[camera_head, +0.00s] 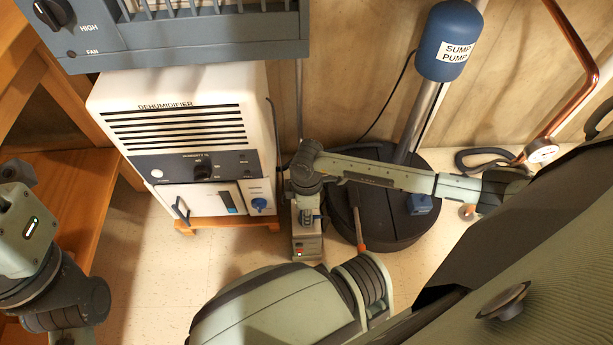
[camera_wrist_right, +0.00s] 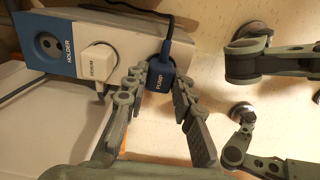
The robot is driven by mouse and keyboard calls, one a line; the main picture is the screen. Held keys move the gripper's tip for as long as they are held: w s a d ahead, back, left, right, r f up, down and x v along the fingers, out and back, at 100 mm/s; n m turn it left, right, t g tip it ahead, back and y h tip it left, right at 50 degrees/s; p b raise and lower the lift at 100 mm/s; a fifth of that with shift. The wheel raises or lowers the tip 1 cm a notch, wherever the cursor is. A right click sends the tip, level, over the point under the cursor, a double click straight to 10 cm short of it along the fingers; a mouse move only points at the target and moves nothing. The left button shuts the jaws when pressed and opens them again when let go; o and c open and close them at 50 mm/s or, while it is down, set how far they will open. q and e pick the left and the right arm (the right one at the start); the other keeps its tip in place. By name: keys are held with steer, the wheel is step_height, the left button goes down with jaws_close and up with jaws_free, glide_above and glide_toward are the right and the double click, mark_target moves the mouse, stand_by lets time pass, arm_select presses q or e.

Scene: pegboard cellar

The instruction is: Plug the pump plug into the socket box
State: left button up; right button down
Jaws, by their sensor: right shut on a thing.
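The pump plug (camera_wrist_right: 160,76) is blue, marked PUMP, with a dark cord at its far end. In the right wrist view it sits between the fingertips of my right gripper (camera_wrist_right: 160,86), which is shut on it. The plug is at the right end of the socket box (camera_wrist_right: 122,38); whether its prongs are in a socket is hidden. The grey box stands on the floor in the head view (camera_head: 307,246), below my right gripper (camera_head: 307,207). My left arm is at the left edge of the head view, its fingers out of sight.
A white plug (camera_wrist_right: 98,60) is in the box beside an empty blue HOLDER socket (camera_wrist_right: 47,44). The dehumidifier (camera_head: 185,130) stands left of the box. The sump lid (camera_head: 385,225) and blue sump pump (camera_head: 449,40) are to the right. Floor in front is partly clear.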

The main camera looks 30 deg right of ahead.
steer(key=c, duration=0.7)
jaws_free()
steer(key=shift+r, duration=0.15)
steer(key=shift+r+p, duration=3.4)
steer(key=shift+p, duration=0.35)
